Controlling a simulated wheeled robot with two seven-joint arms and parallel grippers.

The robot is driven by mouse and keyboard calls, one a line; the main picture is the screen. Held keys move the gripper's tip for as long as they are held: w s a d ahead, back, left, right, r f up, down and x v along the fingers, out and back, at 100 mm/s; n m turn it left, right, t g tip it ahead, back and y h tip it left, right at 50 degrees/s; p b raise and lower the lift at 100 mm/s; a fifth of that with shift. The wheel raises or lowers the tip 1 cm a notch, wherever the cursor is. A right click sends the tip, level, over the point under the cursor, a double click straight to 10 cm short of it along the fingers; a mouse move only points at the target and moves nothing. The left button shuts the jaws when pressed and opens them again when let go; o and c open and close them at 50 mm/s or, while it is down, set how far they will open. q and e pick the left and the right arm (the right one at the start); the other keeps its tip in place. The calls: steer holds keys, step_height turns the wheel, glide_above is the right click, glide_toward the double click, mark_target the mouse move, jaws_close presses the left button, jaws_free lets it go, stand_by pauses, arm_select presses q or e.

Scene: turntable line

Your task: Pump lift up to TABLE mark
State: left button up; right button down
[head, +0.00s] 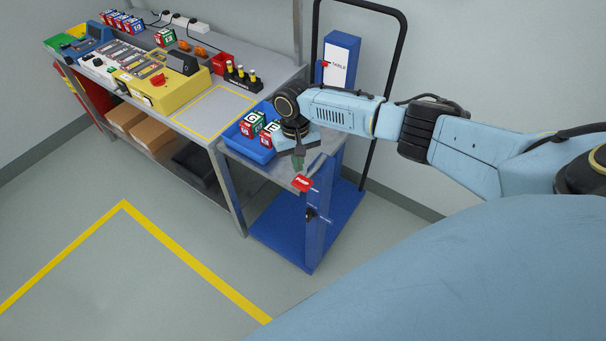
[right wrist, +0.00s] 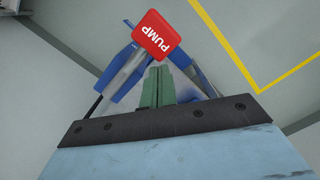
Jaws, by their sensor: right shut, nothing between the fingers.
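The lift is a blue cart (head: 315,232) with a grey platform beside the workbench. Its red PUMP pad (head: 303,183) sits at the front of the cart; it also shows large in the right wrist view (right wrist: 155,35). A white scale board (head: 341,57) at the back reads TABLE, with a red pointer (head: 325,64) about level with that word. My right gripper (head: 298,162) points down just behind the PUMP pad. Its green fingers are together and empty, close to the pad in the right wrist view (right wrist: 158,82); whether they touch it is unclear. My left gripper is not seen.
A blue bin (head: 250,146) with several lettered cubes stands on the lift platform, against my right wrist. The workbench (head: 262,84) at left carries a yellow device (head: 160,88), several dark-bodied items and a yellow-outlined empty square (head: 215,112). The floor in front is clear.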

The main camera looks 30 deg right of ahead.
steer(key=shift+s, duration=0.1)
step_height(320, 180, up, 13)
steer(key=w, duration=0.1)
steer(key=shift+w+d+r, duration=0.15)
steer(key=shift+w+r, duration=0.05)
steer(key=shift+w, duration=0.15)
stand_by(0.6)
